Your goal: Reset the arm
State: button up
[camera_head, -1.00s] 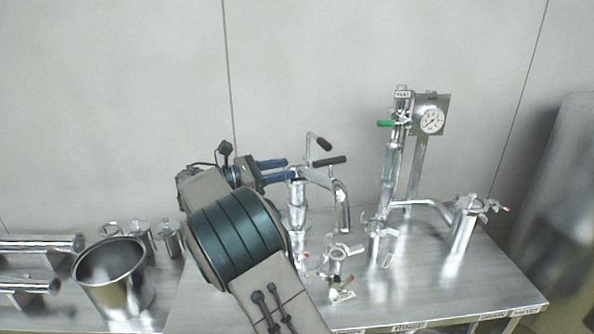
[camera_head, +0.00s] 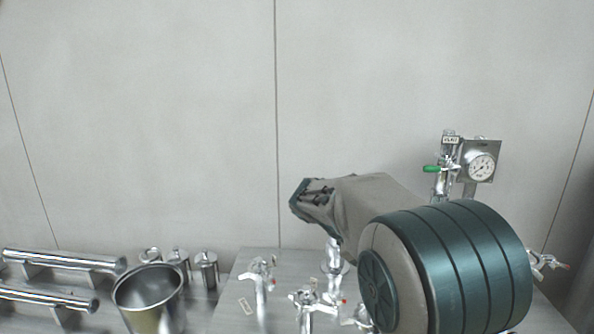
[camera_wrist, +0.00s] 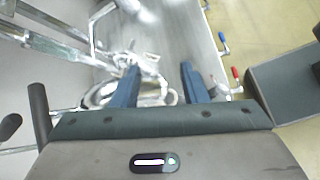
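My gripper (camera_wrist: 159,82) shows in the wrist view with its two blue fingers spread apart. Nothing is visibly held between them. Shiny metal pipework with a round fitting (camera_wrist: 100,92) lies beyond and to the left of the fingers. In the head view my arm is folded across the right half of the picture. I cannot make out the gripper fingers there.
A steel bench (camera_head: 232,300) carries metal valves (camera_head: 262,275) and a pressure gauge (camera_head: 481,167) with a green-handled valve (camera_head: 432,169). A steel pot (camera_head: 150,300), small canisters (camera_head: 206,268) and horizontal pipes (camera_head: 62,260) stand left. My arm hides part of the pipework.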

jog(key=s+a+f+m+t+y, duration=0.1)
jog(key=s+f+m+y, duration=0.1)
jog(key=s, duration=0.5)
jog(key=s+a+f+m+y, duration=0.1)
jog(key=s+f+m+y, duration=0.1)
jog(key=s+m+y, duration=0.2)
jog(key=s+a+f+m+t+y, duration=0.1)
jog(key=s+f+m+y, duration=0.1)
jog(key=s+m+y, duration=0.2)
jog(key=s+m, duration=0.3)
jog(key=s, duration=0.5)
jog(key=shift+s+a+f+t, duration=0.15)
jog(key=shift+s+a+t, duration=0.05)
jog(key=shift+t, duration=0.1)
